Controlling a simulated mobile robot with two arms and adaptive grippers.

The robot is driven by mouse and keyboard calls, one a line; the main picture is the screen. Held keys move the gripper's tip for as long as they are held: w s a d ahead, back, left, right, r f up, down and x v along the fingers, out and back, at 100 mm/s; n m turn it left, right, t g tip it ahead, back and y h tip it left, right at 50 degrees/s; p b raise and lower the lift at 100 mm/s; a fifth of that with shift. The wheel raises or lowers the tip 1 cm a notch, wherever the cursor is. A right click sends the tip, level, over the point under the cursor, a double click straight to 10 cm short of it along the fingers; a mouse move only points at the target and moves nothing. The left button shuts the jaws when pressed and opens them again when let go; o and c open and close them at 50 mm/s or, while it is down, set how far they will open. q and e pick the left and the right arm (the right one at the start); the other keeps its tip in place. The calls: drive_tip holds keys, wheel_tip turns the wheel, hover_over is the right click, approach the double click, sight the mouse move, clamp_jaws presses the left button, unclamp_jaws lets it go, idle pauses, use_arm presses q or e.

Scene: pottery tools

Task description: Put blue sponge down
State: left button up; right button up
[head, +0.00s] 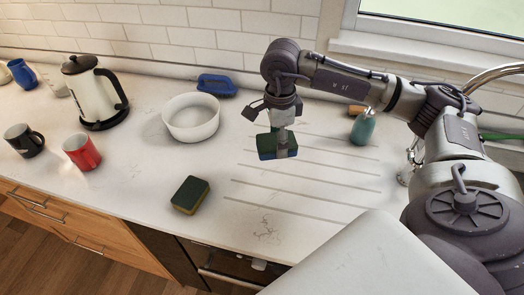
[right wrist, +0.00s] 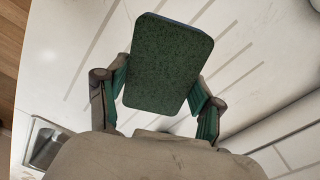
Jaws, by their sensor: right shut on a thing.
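The blue sponge (head: 266,148) has a dark green scouring face and a blue body. My right gripper (head: 281,152) is shut on it and points down over the grooved drainboard part of the counter. In the right wrist view the sponge (right wrist: 168,62) shows its dark green face, with a thin blue edge along the top. It sits between the two fingers with their green pads. Whether its underside touches the counter I cannot tell. My left gripper is not in view.
A green and yellow sponge (head: 190,194) lies on the counter at the front. The grooved area is mostly clear.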

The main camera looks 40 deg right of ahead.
sight(289, 135)
drive_tip(key=d+m, duration=0.1)
drive_tip(key=m, duration=0.1)
drive_tip(key=d+m, duration=0.1)
drive_tip(key=d, duration=0.1)
drive_tip(key=shift+d+f+m, duration=0.1)
drive_tip(key=shift+f+m, duration=0.25)
drive_tip(key=shift+m, duration=0.05)
drive_tip(key=shift+w+f+m+p, duration=0.2)
drive_tip(key=shift+m+p, duration=0.1)
drive_tip(key=shift+m, duration=0.3)
drive_tip(key=w+a+f+p, duration=0.1)
drive_tip(key=w+a+f, duration=0.1)
drive_tip(key=w+a+f+p, duration=0.1)
drive_tip(key=w+a+f, duration=0.1)
drive_tip(key=w, duration=0.1)
drive_tip(key=w+a+f+p, duration=0.2)
drive_tip(key=w+a, duration=0.1)
drive_tip(key=shift+f, duration=0.15)
wheel_tip(289, 135, down, 4)
drive_tip(key=shift+r+p, duration=0.1)
drive_tip(key=shift+p, duration=0.85)
drive_tip(key=shift+f, duration=0.2)
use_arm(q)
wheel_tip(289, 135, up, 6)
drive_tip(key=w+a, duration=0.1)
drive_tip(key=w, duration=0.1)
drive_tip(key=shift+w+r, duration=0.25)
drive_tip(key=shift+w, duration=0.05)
use_arm(e)
drive_tip(key=shift+f, duration=0.1)
